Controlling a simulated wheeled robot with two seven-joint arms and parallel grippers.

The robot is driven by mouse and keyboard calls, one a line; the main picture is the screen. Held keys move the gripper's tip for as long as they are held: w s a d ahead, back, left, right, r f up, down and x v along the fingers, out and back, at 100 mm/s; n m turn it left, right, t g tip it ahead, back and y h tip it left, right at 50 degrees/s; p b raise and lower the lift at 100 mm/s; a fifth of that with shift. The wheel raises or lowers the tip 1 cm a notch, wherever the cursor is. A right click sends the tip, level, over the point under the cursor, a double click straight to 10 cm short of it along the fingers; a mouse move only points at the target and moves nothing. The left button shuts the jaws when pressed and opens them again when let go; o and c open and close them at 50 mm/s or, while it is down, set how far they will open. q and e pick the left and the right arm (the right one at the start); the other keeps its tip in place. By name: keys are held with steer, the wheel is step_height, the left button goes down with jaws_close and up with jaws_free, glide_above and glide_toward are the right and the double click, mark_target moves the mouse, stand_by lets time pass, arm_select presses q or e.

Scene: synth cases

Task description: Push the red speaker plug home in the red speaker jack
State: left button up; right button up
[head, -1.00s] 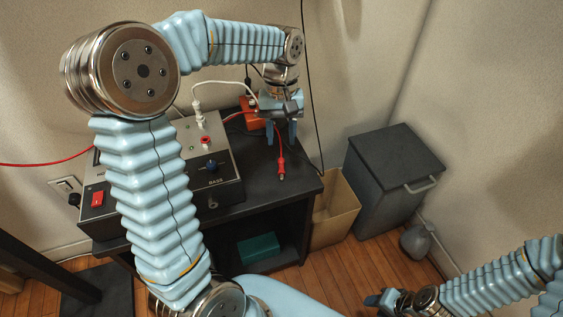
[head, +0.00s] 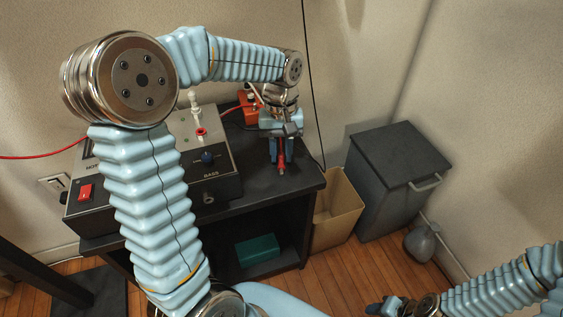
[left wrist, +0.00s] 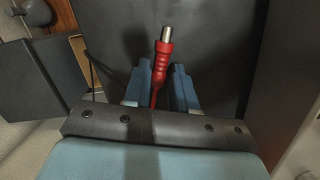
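The red speaker plug (head: 281,161) is between the fingers of my left gripper (head: 281,153), low over the right part of the black table. In the left wrist view the plug (left wrist: 165,52) points away from the gripper, metal tip first. My right gripper (head: 383,304) is at the bottom edge, too small to judge.
A white plug (head: 195,103) stands upright just behind the red jack. A blue knob (head: 208,158) is in front of it. An orange box (head: 248,108) is behind the gripper. An open bin (head: 336,208) and a dark lidded bin (head: 397,175) stand right of the table (head: 262,196).

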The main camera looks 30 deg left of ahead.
mark_target(281, 156)
arm_select(q)
jaws_close()
steer(key=shift+r, duration=0.15)
step_height(281, 156, up, 4)
steer(key=p, duration=0.4)
steer(key=shift+r+p, duration=0.45)
steer(key=shift+r, duration=0.45)
